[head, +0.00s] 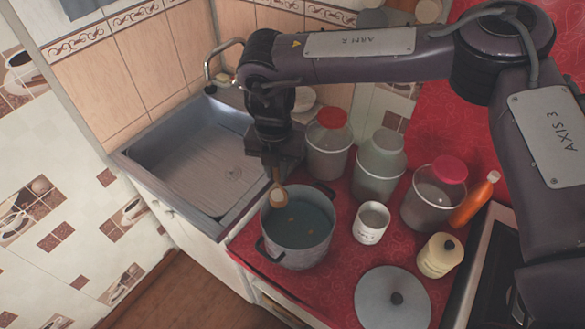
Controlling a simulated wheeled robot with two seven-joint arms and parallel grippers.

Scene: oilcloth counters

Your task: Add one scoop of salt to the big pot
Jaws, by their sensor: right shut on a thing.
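The big pot (297,258) is grey with dark handles and stands on the red counter near its front left. It holds dark liquid with a few orange bits. My right gripper (277,168) is shut on a small wooden scoop (278,188), which hangs below it. White salt shows in the scoop's bowl, over the back left part of the pot's opening. A white cup (369,236) with dark lettering stands right of the pot; the lettering is too small to read. My left gripper is not in view.
Behind stand a red-lidded jar (328,160) and a pale-lidded jar (377,183). A pot lid (375,300) lies in front. A metal sink (190,165) is left.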

